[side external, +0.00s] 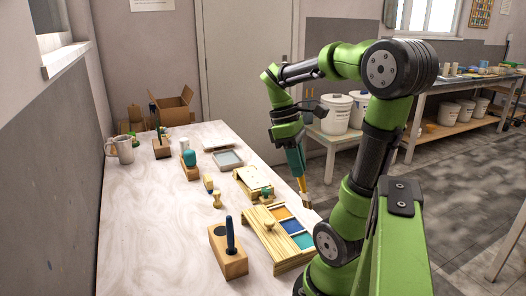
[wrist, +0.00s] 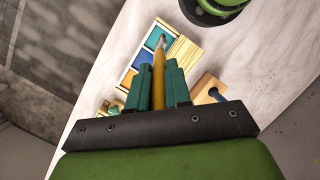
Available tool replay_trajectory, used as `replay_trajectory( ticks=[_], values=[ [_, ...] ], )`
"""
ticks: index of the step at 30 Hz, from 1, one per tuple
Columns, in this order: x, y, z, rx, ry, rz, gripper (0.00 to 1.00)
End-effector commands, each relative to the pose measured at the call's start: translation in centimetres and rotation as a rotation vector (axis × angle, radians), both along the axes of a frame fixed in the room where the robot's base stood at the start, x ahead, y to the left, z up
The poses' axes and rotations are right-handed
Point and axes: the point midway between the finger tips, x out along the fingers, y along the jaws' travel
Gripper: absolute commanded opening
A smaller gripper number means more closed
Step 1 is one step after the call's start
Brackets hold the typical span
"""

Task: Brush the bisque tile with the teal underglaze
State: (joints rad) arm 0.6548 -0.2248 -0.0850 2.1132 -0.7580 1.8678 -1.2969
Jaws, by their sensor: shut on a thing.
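My gripper (side external: 298,165) has teal fingers shut on a brush with a yellow handle (side external: 302,187). The brush points down, bristles lowest, above the right side of the wooden glaze tray (side external: 262,243). In the wrist view the brush handle (wrist: 159,85) runs between the fingers (wrist: 160,85), and its tip overlaps the teal well (wrist: 152,38). The teal well also shows in the side view (side external: 303,241), beside blue and orange wells. I cannot tell whether the tip touches glaze. A pale tile, likely the bisque tile (side external: 250,177), lies on a wooden holder behind the tray.
A wooden block with a dark blue-handled tool (side external: 230,240) stands left of the tray. A wooden knobbed piece (side external: 217,200), a teal-topped block (side external: 190,165), a grey tray (side external: 229,158) and a mug (side external: 121,150) stand farther back.

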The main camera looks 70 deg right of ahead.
Motion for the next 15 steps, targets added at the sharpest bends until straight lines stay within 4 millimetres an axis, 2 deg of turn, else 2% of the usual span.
replay_trajectory(
  ticks=[1, 6, 15],
  values=[
    [0.1, 0.1, -1.2, 0.009, 0.013, 0.005, 0.0],
    [0.2, 0.1, -3.8, 0.011, 0.026, 0.005, 0.0],
    [0.2, 0.1, -6.3, 0.013, 0.031, 0.004, 0.0]
  ],
)
